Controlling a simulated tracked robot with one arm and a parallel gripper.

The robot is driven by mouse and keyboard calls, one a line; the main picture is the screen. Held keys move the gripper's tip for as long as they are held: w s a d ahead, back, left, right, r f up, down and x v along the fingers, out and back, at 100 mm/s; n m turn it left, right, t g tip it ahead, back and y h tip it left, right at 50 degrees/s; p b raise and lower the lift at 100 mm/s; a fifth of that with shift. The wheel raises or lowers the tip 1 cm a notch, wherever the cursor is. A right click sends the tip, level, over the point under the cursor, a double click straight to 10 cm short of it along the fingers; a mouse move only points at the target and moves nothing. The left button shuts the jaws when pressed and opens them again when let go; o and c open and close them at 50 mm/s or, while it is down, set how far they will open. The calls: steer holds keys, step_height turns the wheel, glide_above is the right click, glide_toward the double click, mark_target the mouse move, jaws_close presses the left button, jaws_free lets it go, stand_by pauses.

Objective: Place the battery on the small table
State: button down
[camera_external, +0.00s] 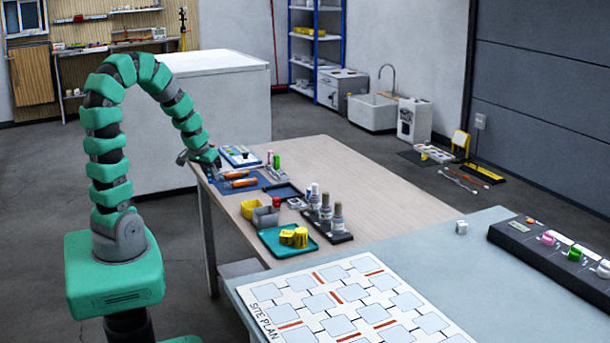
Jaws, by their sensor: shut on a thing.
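My gripper (208,165) points down at the left edge of the wood-topped table (340,180), close to the blue mat. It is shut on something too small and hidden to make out. I cannot tell whether it is the battery. Small upright cylinders, one green (276,161) and one red-topped (270,157), stand in a grey holder right of my gripper and may be batteries. Which table is the small one is not clear. A blue-grey table (480,224) stands in front of the wood-topped one.
Orange-handled tools (240,183) lie on the blue mat beside my gripper. Yellow and grey bins, dark bottles (338,222) and a teal tray (272,241) with yellow rolls stand nearer. The wood top's right side is clear. A site plan (350,305) covers the front table's left.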

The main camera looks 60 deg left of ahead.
steer(key=w+a+b, duration=0.1)
steer(key=w+a, duration=0.1)
steer(key=w, duration=0.2)
steer(key=w+a+f+b, duration=0.1)
steer(key=w+a, duration=0.2)
steer(key=w, duration=0.2)
steer(key=w+a+b, duration=0.1)
steer(key=w+a, duration=0.2)
steer(key=w, duration=0.1)
steer(key=shift+w+f, duration=0.25)
step_height(320, 180, down, 4)
steer(key=shift+r+b, duration=0.15)
steer(key=shift+b, duration=0.75)
steer(key=shift+r, duration=0.1)
steer(key=c, duration=1.5)
jaws_free()
steer(key=p+v, duration=0.3)
steer(key=v, duration=0.9)
steer(key=shift+w+d+r, duration=0.1)
steer(key=shift+w, duration=0.05)
